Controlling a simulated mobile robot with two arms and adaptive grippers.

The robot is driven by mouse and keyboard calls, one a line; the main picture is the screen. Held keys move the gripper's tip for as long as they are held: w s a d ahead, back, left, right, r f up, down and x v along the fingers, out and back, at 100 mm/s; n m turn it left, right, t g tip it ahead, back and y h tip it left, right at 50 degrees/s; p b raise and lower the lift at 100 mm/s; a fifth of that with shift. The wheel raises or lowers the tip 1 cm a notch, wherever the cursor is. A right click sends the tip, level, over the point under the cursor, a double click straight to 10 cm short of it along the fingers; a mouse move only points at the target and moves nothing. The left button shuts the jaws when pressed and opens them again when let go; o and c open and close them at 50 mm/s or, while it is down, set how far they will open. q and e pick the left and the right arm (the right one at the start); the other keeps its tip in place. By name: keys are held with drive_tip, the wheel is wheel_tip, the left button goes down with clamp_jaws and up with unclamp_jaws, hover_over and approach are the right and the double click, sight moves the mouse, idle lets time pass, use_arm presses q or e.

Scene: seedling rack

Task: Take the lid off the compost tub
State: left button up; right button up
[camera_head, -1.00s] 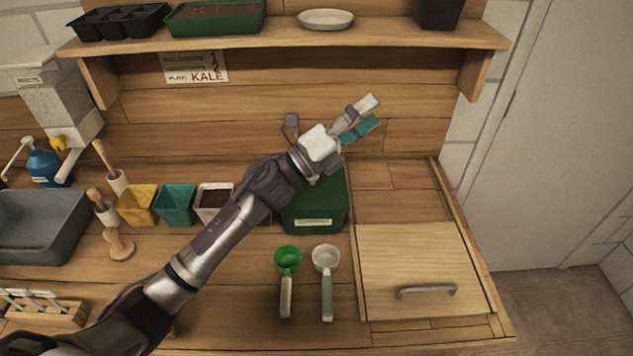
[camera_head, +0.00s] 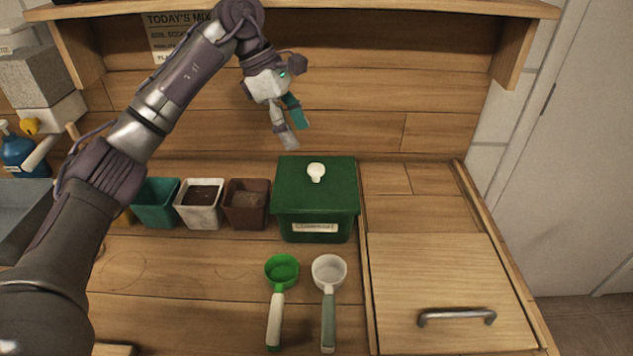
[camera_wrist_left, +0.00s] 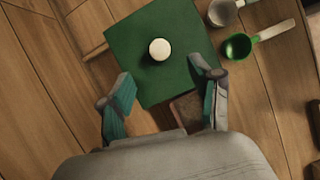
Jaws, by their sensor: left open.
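The compost tub (camera_head: 316,228) is a dark green box with a white label, standing on the bench. Its flat green lid (camera_head: 300,184) is on top, with a white knob (camera_head: 316,172) in the middle. In the left wrist view, the lid (camera_wrist_left: 178,72) and knob (camera_wrist_left: 160,49) lie beyond the fingertips. My left gripper (camera_head: 291,127) is open and empty, above and behind the lid, pointing down and apart from it. Both its fingers (camera_wrist_left: 161,85) show in the left wrist view. My right gripper is not in view.
A green scoop (camera_head: 281,272) and a white scoop (camera_head: 328,272) lie in front of the tub. Teal, white and brown pots (camera_head: 246,204) stand left of it. A wooden board with a metal handle (camera_head: 456,317) is at right. A shelf (camera_head: 400,8) overhangs the back.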

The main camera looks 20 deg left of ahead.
sight(315, 167)
use_arm(q)
drive_tip(key=x, duration=0.4)
drive_tip(key=shift+w+d+f, duration=0.1)
drive_tip(key=shift+d+f, duration=0.05)
drive_tip(key=shift+f, duration=0.1)
drive_tip(key=p+x, duration=0.1)
drive_tip(key=x, duration=0.4)
drive_tip(key=shift+d+f+p, duration=0.1)
drive_tip(key=shift+f+p, duration=0.05)
drive_tip(key=shift+p, duration=0.15)
clamp_jaws()
